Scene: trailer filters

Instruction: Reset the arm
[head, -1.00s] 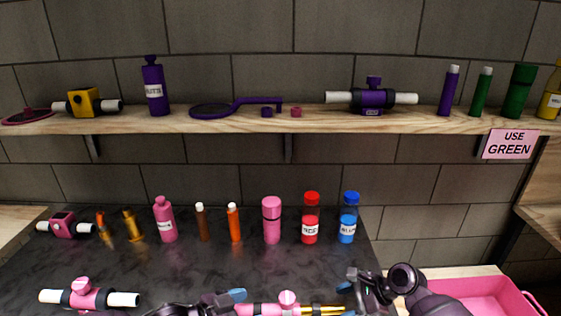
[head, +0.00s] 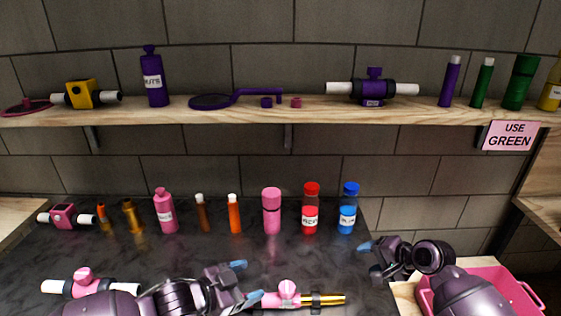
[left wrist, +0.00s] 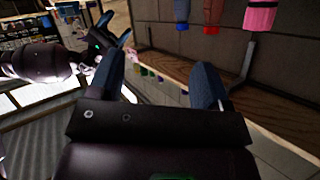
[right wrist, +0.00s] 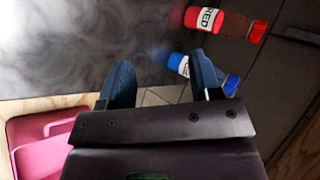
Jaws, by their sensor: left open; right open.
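My left gripper (head: 246,283) is above the front of the dark counter in the head view. It is open and empty, and its blue fingertips (left wrist: 160,85) stand apart in the left wrist view. A pink valve piece with a brass end (head: 288,293) lies on the counter just right of it, apart from the fingers. My right gripper (head: 365,258) is at the counter's right edge, near the pink bin. It is open and empty in the right wrist view (right wrist: 160,85).
Bottles and tubes stand along the back of the counter (head: 330,262), including a pink bottle (head: 165,212). A pink and white valve piece (head: 90,284) lies at the front left. The wooden shelf (head: 220,115) holds purple parts.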

